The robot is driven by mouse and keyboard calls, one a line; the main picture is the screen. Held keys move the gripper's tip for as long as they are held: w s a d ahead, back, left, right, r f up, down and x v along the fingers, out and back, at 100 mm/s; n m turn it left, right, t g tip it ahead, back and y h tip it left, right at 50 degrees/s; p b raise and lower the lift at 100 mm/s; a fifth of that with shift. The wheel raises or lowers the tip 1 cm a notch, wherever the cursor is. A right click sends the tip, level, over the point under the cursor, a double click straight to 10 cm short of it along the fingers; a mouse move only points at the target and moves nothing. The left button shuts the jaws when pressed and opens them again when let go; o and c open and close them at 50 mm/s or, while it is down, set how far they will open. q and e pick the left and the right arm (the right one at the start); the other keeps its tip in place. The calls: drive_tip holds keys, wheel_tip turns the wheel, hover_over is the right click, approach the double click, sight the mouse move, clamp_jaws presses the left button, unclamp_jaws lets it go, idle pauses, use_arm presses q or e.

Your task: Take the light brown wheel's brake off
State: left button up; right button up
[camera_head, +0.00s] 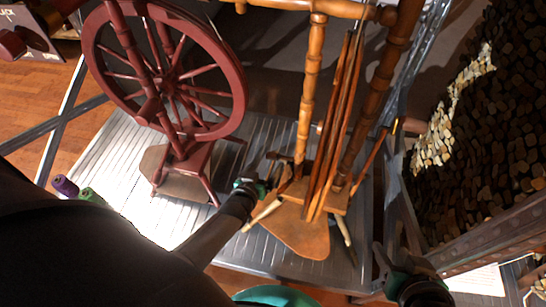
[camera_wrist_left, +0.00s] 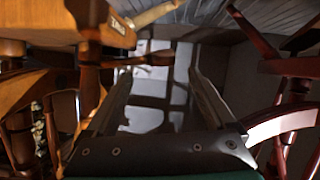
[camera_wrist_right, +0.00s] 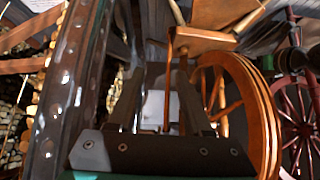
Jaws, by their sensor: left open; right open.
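The light brown spinning wheel (camera_head: 311,90) stands right of centre in the head view, seen nearly edge-on. Its triangular wooden base (camera_head: 300,235) is low on the slatted platform. I cannot pick out its brake for certain. My left gripper (camera_head: 278,170) is open and empty, close to the left of its lower frame; in the left wrist view, orange-brown wooden parts (camera_wrist_left: 55,18) lie to the left. My right gripper (camera_head: 388,258) is open and empty, right of the base and apart from it. The right wrist view shows the orange wheel rim (camera_wrist_right: 262,110) to the right of the fingers.
A dark red spinning wheel (camera_head: 235,95) stands on the platform (camera_head: 115,165) at left. Purple and green spools (camera_head: 66,186) are at the left edge. Metal rails and stacked logs (camera_head: 490,120) bound the right side. A teal round thing (camera_head: 275,295) shows at the bottom.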

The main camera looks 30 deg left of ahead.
sight(272, 157)
use_arm(q)
drive_tip(key=shift+b+x, duration=0.5)
drive_tip(key=shift+x, duration=0.4)
drive_tip(key=shift+b+x, duration=0.7)
drive_tip(key=shift+x, duration=0.3)
drive_tip(key=shift+b+x, duration=0.55)
drive_tip(key=shift+x, duration=0.25)
drive_tip(key=shift+w+a+f+b, duration=0.1)
drive_tip(key=shift+w+f+b, duration=0.2)
drive_tip(key=shift+w+b, duration=0.25)
use_arm(e)
drive_tip(key=w+a+r+t+y, duration=0.1)
drive_tip(key=a+r+t+y, duration=0.2)
drive_tip(key=a+t, duration=0.4)
drive_tip(key=shift+r+m+t+y, duration=0.2)
drive_tip(key=shift+m+t+y, duration=0.2)
drive_tip(key=shift+t+y, duration=0.1)
use_arm(q)
drive_tip(key=shift+w, duration=0.1)
clamp_jaws()
